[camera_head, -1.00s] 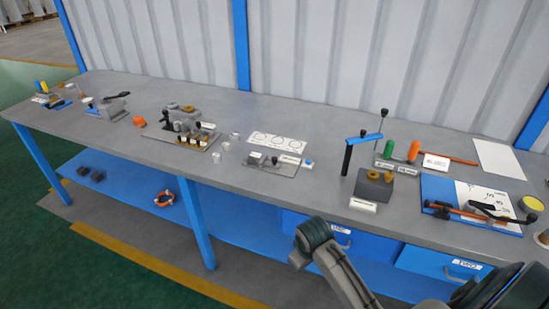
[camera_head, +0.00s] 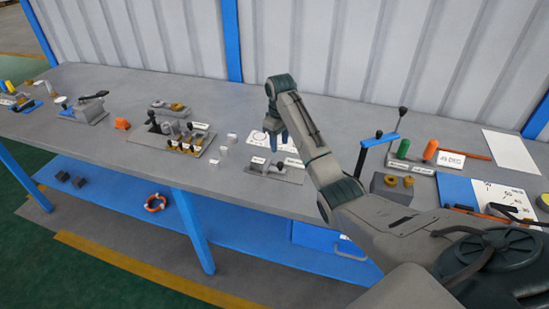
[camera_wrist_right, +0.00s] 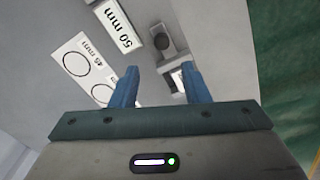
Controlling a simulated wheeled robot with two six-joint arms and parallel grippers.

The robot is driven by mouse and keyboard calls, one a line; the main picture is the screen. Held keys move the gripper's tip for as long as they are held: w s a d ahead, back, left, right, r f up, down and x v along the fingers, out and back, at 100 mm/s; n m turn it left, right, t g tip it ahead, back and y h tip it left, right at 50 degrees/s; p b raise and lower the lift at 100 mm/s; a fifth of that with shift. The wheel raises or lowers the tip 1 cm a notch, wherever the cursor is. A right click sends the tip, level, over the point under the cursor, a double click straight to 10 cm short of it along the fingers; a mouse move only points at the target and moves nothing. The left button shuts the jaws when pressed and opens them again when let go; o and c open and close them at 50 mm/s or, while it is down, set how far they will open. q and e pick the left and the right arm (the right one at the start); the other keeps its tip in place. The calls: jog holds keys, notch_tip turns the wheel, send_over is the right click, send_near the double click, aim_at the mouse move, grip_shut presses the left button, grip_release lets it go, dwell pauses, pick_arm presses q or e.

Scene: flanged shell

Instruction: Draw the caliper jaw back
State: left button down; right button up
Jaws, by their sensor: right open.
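The caliper fixture is a small grey plate (camera_head: 292,176) with dark blocks and a white label, near the front edge of the bench. In the right wrist view a dark knob (camera_wrist_right: 163,40) on a grey block stands beyond my fingertips, beside a "50 mm" label (camera_wrist_right: 118,26). I cannot tell for certain which part is the jaw. My right gripper (camera_head: 278,138) points down above the fixture's back side. In the wrist view its blue fingers (camera_wrist_right: 160,82) are apart with nothing held between them. My left gripper is not in view.
A white sheet with printed circles (camera_wrist_right: 78,62) lies beside the fixture.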

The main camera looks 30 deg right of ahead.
aim_at(282, 163)
jog(key=f, duration=0.1)
jog(key=s+f+p, duration=0.1)
jog(key=f, duration=0.1)
jog(key=shift+s+a+f, duration=0.1)
jog(key=shift+s+f, duration=0.2)
jog(key=shift+f, duration=0.1)
jog(key=f, duration=0.1)
jog(key=f+p, duration=0.1)
jog(key=f, duration=0.1)
jog(key=shift+w+f, duration=0.2)
jog(key=shift+w, duration=0.2)
jog(key=shift+f, duration=1.15)
jog(key=shift+c, duration=1.3)
grip_shut()
jog(key=shift+s+p, duration=0.1)
jog(key=shift+p, duration=0.35)
jog(key=shift+s+d+p, duration=0.15)
jog(key=shift+d+p, duration=0.05)
jog(key=shift+p, duration=0.15)
jog(key=shift+s+d, duration=0.25)
jog(key=shift+d, duration=0.15)
jog(key=shift+o, duration=1.3)
grip_release()
jog(key=shift+s, duration=0.1)
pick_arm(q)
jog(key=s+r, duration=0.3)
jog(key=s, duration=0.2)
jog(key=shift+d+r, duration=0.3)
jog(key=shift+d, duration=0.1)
